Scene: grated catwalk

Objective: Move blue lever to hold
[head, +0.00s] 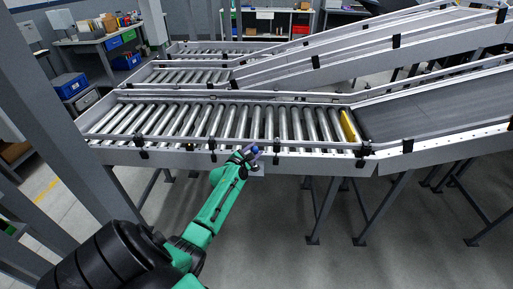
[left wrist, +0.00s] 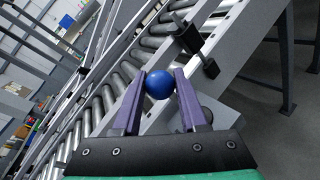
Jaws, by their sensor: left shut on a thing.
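The blue lever shows as a round blue knob (left wrist: 159,84) in the left wrist view, between the two purple fingers of my left gripper (left wrist: 160,88). The fingers are shut on the knob. In the head view my left gripper (head: 249,156) is at the near side rail of the conveyor, and a small blue spot of the knob (head: 255,149) shows there. The lever's shaft and any position marks are hidden or too small to read. My right gripper is not in view.
A roller conveyor (head: 205,122) with metal side rails runs across in front of me. A dark belt ramp (head: 430,105) rises to the right past a yellow bar (head: 348,126). Support legs (head: 322,212) stand below. A grey post (head: 60,110) is at left.

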